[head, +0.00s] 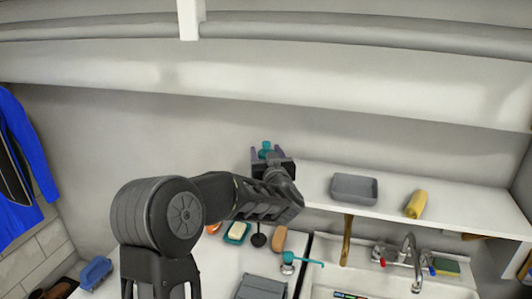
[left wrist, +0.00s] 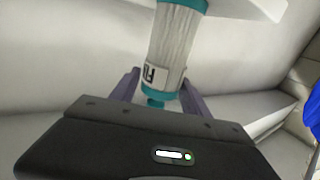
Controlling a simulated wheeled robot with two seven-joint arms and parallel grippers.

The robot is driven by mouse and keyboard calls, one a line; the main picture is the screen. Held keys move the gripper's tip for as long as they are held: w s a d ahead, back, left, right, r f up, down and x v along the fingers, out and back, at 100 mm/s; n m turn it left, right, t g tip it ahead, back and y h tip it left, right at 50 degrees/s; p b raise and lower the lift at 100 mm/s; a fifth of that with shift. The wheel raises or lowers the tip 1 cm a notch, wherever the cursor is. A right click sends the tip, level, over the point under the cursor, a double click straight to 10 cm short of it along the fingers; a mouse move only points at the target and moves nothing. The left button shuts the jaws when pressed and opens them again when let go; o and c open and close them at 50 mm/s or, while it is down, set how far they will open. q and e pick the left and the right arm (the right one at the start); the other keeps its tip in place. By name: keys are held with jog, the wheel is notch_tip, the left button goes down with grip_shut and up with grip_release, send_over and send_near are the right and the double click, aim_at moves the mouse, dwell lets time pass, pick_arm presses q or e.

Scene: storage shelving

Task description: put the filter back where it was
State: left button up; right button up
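The filter, a clear ribbed cylinder with teal end caps and a label, shows in the left wrist view (left wrist: 173,42). Its lower end is between the two purple-grey fingers of my left gripper (left wrist: 162,82), which appear closed on it, though the contact is partly hidden. In the head view the left gripper (head: 267,156) is at the left end of the white shelf, against the wall. A teal end of the filter (head: 266,146) shows between its fingers; the rest is hidden. My right gripper is not in view.
The white shelf (head: 455,208) holds a grey tray (head: 354,188) and a yellow roll (head: 416,204). Below are a sink with a tap (head: 411,258), a soap dish (head: 237,232) and a teal-handled fitting (head: 290,262). A thick pipe (head: 350,33) crosses above.

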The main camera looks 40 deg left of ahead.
pick_arm(q)
jog(key=shift+o, duration=1)
jog(key=b+v, duration=0.2)
jog(key=v, duration=1)
jog(key=shift+b, duration=0.35)
